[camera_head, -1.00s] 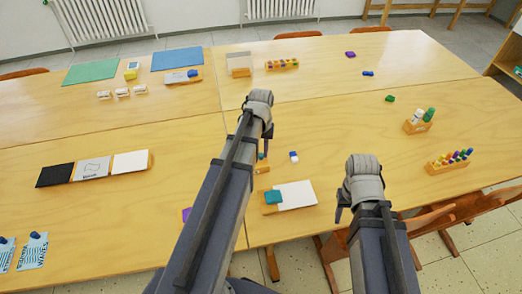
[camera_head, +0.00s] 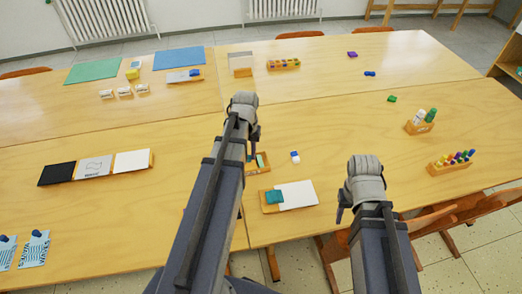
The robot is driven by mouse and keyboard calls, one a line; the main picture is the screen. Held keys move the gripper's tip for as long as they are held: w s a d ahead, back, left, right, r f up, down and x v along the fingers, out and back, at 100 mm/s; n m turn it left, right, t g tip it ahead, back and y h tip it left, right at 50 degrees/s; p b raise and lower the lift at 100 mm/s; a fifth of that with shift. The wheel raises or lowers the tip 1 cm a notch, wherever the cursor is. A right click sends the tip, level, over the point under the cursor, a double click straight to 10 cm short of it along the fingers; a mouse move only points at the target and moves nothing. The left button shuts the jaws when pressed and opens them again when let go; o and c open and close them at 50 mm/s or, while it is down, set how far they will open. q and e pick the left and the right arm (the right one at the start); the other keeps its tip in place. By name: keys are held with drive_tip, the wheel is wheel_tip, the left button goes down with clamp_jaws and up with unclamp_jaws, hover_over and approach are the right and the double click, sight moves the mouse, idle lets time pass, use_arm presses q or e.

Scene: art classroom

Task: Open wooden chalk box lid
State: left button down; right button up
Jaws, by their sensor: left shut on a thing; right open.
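The wooden chalk box (camera_head: 264,169) lies on the near table just right of my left forearm. Pale and greenish sticks show inside it, so at least part of its top is open. Its left side is hidden behind my arm. My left gripper (camera_head: 251,152) is at the box's upper left edge, shut on the lid; the lid itself is mostly hidden by the gripper and arm. My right gripper (camera_head: 341,207) is open and empty, right of the white board with a teal cloth (camera_head: 297,194) and apart from the box.
A small blue-and-white block (camera_head: 295,157) lies right of the box. A wooden holder with bottles (camera_head: 419,128) and a rack of coloured pens (camera_head: 450,164) stand at the right. The black, grey and white panels (camera_head: 92,169) lie at the left. The table between is clear.

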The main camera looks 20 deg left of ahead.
use_arm(q)
drive_tip(key=s+a, duration=0.4)
drive_tip(key=a, duration=0.1)
drive_tip(key=s+a, duration=0.1)
drive_tip(key=a, duration=0.1)
drive_tip(key=shift+s+a, duration=0.15)
drive_tip(key=shift+s, duration=0.25)
drive_tip(key=c, duration=0.7)
unclamp_jaws()
drive_tip(key=shift+r, duration=0.15)
wheel_tip(320, 180, up, 8)
drive_tip(key=p, duration=0.7)
drive_tip(key=shift+f+p, duration=0.2)
drive_tip(key=shift+p, duration=0.2)
